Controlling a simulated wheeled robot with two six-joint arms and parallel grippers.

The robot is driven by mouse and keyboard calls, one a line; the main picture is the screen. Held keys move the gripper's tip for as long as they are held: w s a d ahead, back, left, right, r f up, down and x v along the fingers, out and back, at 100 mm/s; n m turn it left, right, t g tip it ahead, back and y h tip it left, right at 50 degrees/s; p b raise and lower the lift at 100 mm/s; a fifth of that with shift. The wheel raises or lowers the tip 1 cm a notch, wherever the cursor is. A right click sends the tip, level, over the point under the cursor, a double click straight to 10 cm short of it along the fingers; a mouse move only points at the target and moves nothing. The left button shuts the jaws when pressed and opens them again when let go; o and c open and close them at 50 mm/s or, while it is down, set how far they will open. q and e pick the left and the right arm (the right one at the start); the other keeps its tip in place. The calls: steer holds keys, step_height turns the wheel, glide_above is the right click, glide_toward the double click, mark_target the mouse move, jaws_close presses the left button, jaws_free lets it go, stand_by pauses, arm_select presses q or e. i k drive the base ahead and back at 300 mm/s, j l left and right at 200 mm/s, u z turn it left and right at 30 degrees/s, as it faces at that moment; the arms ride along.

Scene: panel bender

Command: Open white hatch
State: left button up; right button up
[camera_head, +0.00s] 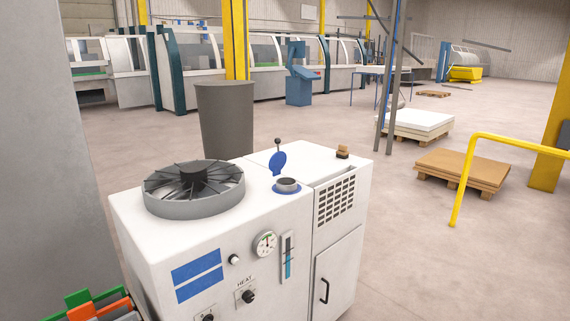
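A white machine cabinet (180,238) stands in front of me. On the right part of its front is a white hatch (338,270) with a dark vertical handle (324,291) near its lower left. The hatch looks shut, flush with the cabinet. Neither of my grippers shows in the head view.
The cabinet top carries a round fan (194,188) and a filler neck (287,185) with its blue cap (278,162) raised. A grey bin (226,118) stands behind. A yellow rail (463,180) and pallet (462,172) are at right.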

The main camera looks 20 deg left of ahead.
mark_target(336, 267)
steer(key=i+l, duration=0.25)
steer(key=i, duration=0.2)
steer(key=i+l, duration=0.2)
steer(key=i, duration=0.25)
